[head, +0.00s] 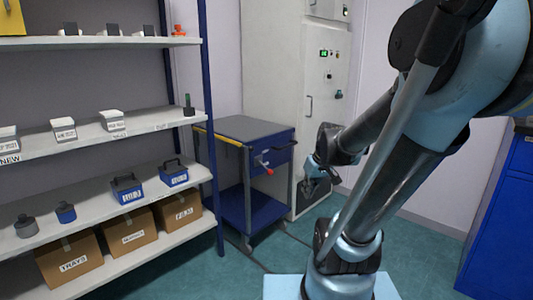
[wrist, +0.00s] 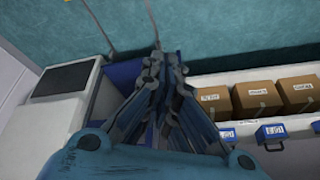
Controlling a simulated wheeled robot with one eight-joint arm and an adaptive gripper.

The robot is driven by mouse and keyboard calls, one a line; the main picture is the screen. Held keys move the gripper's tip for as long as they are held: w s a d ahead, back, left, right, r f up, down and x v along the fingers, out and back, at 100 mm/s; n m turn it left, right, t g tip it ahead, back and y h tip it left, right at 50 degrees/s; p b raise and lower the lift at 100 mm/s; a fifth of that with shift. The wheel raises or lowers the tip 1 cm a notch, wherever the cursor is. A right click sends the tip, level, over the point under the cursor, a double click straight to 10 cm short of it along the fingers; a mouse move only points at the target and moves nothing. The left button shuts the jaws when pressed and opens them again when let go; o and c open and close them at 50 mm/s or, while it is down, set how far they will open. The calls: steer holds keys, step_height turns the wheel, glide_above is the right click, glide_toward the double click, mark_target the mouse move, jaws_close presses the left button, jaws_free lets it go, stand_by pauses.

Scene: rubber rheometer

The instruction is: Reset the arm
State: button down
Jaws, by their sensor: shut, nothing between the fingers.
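My gripper (head: 312,170) shows in the head view, to the right of the blue cart and in front of the tall white cabinet. It also fills the middle of the wrist view (wrist: 157,65), where its fingers come together. It is shut and I see nothing between the fingers. My arm rises from a light blue base at the lower right and bends, with the gripper held out to the left. The gripper hangs clear of the floor; the head view does not show it touching the cart.
A blue cart (head: 253,126) with a grey top stands left of my gripper. A tall white cabinet (head: 270,60) stands behind. A white shelf rack (head: 150,121) with boxes and blue cases is at left. A blue cabinet (head: 505,210) is at far right. Green floor (head: 420,255) is open between.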

steer(key=s+d+f+m+h, duration=0.1)
steer(key=s+d, duration=0.1)
steer(key=s, duration=0.4)
steer(key=s+d+f+m+g+h, duration=0.1)
steer(key=s+d+f+m, duration=0.1)
steer(key=s, duration=0.5)
steer(key=shift+s+m+g, duration=0.25)
steer(key=shift+m+g, duration=0.05)
